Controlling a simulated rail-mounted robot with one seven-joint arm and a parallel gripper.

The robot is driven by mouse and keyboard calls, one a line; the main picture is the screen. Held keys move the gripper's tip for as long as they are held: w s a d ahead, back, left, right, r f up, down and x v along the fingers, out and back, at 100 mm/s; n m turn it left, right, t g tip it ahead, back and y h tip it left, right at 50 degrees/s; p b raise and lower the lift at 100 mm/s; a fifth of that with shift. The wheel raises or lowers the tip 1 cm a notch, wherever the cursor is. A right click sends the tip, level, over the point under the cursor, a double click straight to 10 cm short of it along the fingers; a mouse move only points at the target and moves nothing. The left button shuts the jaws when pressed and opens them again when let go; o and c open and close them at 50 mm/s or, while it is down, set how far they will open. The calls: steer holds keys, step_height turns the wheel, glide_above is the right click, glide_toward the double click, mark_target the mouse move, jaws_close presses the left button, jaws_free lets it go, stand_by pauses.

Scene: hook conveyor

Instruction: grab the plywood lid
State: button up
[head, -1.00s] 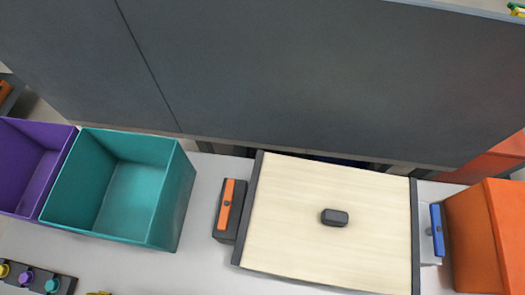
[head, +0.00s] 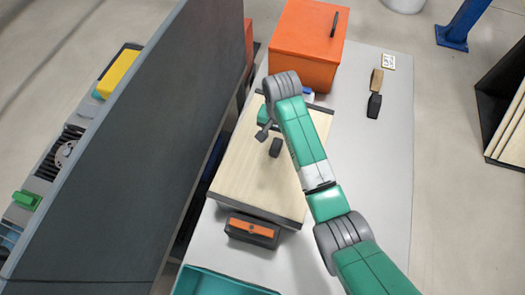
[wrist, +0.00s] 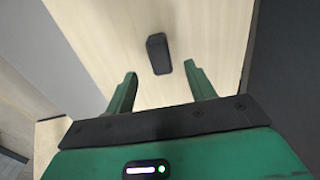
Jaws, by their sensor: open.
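The plywood lid (head: 240,170) is a pale wooden panel with dark strips along two opposite ends. It lies on the light table in the head view. A small dark block handle (head: 275,147) stands up from its middle. In the wrist view, the lid (wrist: 205,35) fills much of the picture. The handle (wrist: 158,53) shows just beyond the fingertips, roughly centred between them. My gripper (wrist: 162,78) is open with green fingers and holds nothing. In the head view, my arm reaches over the lid and partly covers it; the fingers are hard to make out there.
An orange box (head: 305,50) stands beyond the lid. A dark block with an orange face (head: 252,230) sits at its near end, with a teal bin (head: 215,284) closer. A tall dark panel (head: 140,130) rises on the left. A brush (head: 375,93) lies at right.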

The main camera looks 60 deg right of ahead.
mark_target(276, 145)
step_height(276, 145, down, 6)
steer(key=shift+f, duration=0.2)
steer(key=shift+r, duration=0.1)
jaws_close()
